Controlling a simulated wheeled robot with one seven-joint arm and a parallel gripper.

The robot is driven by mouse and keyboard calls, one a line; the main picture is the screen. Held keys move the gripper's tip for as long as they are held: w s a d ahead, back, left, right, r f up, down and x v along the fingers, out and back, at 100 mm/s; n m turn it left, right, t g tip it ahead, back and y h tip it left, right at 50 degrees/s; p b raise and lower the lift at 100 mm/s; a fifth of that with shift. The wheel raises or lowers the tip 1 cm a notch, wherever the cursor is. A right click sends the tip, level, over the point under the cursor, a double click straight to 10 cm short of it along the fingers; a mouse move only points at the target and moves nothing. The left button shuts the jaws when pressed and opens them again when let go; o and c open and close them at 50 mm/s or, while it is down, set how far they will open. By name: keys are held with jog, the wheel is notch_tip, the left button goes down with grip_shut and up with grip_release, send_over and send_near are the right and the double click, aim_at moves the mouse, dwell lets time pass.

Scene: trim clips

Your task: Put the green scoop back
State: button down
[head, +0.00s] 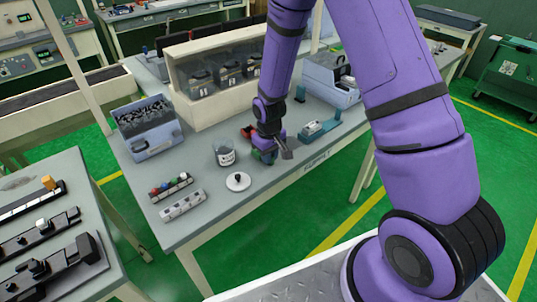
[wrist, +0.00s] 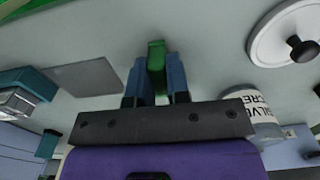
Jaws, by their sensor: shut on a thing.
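My gripper (wrist: 155,85) is shut on the green scoop (wrist: 156,55), whose green part shows between the two blue fingers in the wrist view. In the head view my gripper (head: 266,148) is low over the middle of the workbench, with a bit of green (head: 268,157) at its fingers. The rest of the scoop is hidden by the fingers and mount. A labelled jar (head: 225,153) stands just left of the gripper; it also shows at the right of the wrist view (wrist: 262,125). A round white lid with a black knob (head: 238,182) lies in front of the jar.
A grey flat piece (wrist: 85,76) is beside the gripper, near a teal fixture (head: 320,127). A red object (head: 247,132) is just behind the gripper. A grey crate (head: 148,128) is at left.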

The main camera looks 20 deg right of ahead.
jog(key=shift+f, duration=0.15)
jog(key=c, duration=1.1)
grip_release()
jog(key=s+d+r+t, duration=0.1)
jog(key=s+r, duration=0.1)
jog(key=r, duration=0.9)
jog(key=s+d+r, duration=0.1)
jog(key=s+r, duration=0.1)
jog(key=r, duration=1)
jog(key=s+d+r+m+t, duration=0.1)
jog(key=s+d+r+t, duration=0.1)
jog(key=s+r, duration=0.6)
jog(key=s+d+r+m+t, duration=0.2)
jog(key=s+r, duration=0.7)
jog(key=s, duration=0.6)
jog(key=shift+r+m, duration=0.15)
jog(key=shift+m, duration=0.15)
